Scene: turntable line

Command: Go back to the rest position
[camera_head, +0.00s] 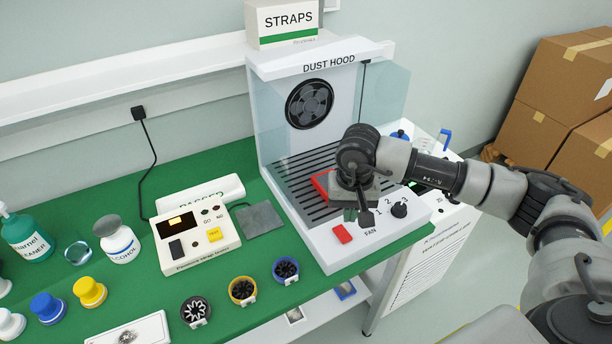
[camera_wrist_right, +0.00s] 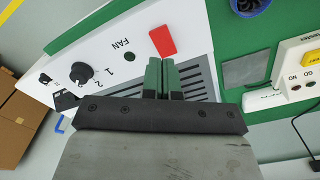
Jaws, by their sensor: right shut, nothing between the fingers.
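My right gripper (camera_head: 352,214) is above the front part of the dust hood (camera_head: 385,242), close to its fan controls. In the right wrist view its two green fingers (camera_wrist_right: 162,77) are together, with nothing between them. They overlap the view of the hood's dark slotted grille (camera_wrist_right: 199,76). My right arm reaches in from the right side of the head view. My left gripper is in neither view.
The fan knob (camera_head: 399,209) and red switch (camera_head: 342,233) are close to the gripper. A red-edged object (camera_head: 320,184) on the grille is partly hidden. Cardboard boxes (camera_head: 560,90) stand right.

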